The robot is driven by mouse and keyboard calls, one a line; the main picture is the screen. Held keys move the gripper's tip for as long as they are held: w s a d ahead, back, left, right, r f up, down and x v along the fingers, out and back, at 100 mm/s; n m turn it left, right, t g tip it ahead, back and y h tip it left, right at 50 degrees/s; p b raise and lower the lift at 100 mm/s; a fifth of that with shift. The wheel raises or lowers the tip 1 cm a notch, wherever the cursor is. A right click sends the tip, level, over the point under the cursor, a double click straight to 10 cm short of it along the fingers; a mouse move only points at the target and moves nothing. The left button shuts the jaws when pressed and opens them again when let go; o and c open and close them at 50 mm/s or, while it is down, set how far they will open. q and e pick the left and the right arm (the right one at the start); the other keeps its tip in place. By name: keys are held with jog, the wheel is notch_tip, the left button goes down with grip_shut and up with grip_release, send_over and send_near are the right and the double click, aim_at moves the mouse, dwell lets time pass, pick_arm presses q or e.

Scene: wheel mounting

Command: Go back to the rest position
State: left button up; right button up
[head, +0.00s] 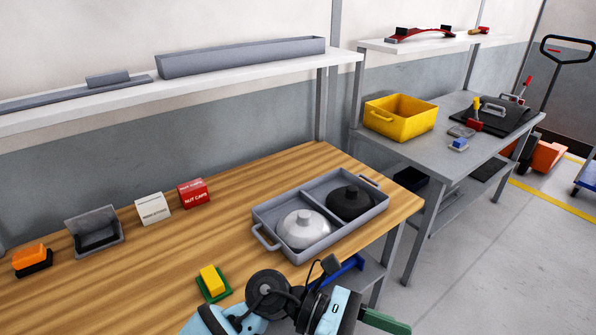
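One of my arms, with light blue and black links, comes in at the bottom edge, left of centre; I take it for the left one. Its black and light blue wrist (325,307) is beyond the wooden table's front edge, in front of the grey tray. A dark green piece (386,321) sticks out to its right; I cannot tell whether it is a finger or something held. The fingertips do not show clearly. My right gripper is not in view. The grey tray (268,213) on the wooden table (150,275) holds a silver wheel cover-like part (304,228) and a black one (350,202).
A green and yellow block (213,283) lies near the arm. A grey bin (94,231), white box (153,208), red NUT CAPS box (194,193) and orange-black block (32,259) stand further back. A yellow crate (401,118) is on the grey table at right. The floor (500,270) there is open.

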pick_arm(q)
jog(key=w+a+n+t+h, duration=0.2)
jog(key=a+n+t+h, duration=0.1)
jog(key=n+t, duration=0.55)
jog(key=w+a+n+t+h, duration=0.35)
jog(key=n+t, duration=0.25)
jog(key=n, duration=0.5)
jog(key=a+f+n+t+y+p, duration=0.1)
jog(key=a+f+n+t+y, duration=0.85)
jog(key=n, duration=0.75)
jog(key=s+a+f+n+g+y, duration=0.2)
jog(key=s+a+f+n+y, duration=0.4)
jog(key=a+f+n+y, duration=0.35)
jog(key=s+a+f+n+g+y, duration=0.1)
jog(key=s+a+f+n+g, duration=0.5)
jog(key=s+f, duration=0.5)
jog(key=s+a, duration=0.2)
jog(key=s, duration=0.1)
jog(key=shift+n+p, duration=0.35)
jog(key=shift+n, duration=0.05)
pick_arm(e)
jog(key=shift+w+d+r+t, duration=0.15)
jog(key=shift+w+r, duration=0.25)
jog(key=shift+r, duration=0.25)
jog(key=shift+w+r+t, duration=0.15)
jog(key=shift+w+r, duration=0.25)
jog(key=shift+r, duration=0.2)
pick_arm(q)
jog(key=shift+y, duration=0.25)
